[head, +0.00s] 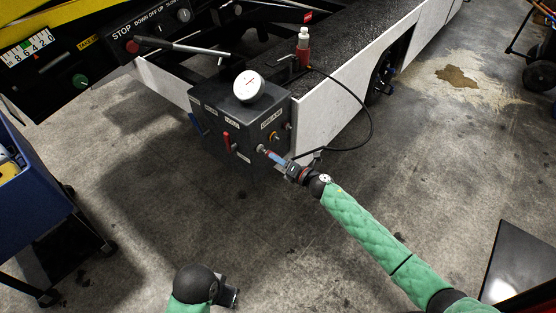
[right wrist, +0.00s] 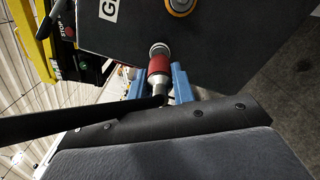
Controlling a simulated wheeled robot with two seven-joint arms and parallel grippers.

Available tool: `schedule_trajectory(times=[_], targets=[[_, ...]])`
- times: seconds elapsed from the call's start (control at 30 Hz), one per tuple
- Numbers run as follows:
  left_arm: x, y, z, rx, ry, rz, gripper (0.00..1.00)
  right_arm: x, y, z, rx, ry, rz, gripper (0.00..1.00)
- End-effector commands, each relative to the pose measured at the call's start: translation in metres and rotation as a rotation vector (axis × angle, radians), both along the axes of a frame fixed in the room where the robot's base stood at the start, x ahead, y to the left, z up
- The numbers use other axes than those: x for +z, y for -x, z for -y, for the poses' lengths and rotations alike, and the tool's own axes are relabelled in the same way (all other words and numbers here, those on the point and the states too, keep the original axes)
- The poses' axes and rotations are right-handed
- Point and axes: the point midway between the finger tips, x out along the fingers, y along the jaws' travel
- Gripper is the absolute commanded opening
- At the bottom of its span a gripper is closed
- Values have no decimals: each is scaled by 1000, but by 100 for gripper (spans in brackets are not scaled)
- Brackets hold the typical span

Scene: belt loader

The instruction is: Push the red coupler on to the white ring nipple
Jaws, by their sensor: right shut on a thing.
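The red coupler (right wrist: 159,65) is between the blue fingers of my right gripper (right wrist: 158,84), which is shut on it. The gripper also shows in the head view (head: 277,158), at the front of the dark control box. The white ring nipple (right wrist: 159,49) is on the box face, directly in front of the coupler and in line with it. It shows small in the head view (head: 262,149). Coupler and nipple appear to meet; I cannot tell how far the coupler is on. My left gripper (head: 229,297) is low in the head view, away from the box; its fingers are unclear.
The control box (head: 208,118) carries a white gauge (head: 248,86), a red lever (head: 227,141) and an orange-ringed fitting (head: 274,136). A black hose (head: 371,120) loops right of it. A blue cart (head: 35,200) stands left. The floor between is clear.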

Motion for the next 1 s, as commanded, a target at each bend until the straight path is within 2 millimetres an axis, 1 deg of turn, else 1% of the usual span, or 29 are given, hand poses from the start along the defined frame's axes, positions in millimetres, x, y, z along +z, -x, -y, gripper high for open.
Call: schedule_trajectory(times=[1.0], targets=[[-4,0,0,0,0,0,0,0,-12,-17,0,-1,1,0]])
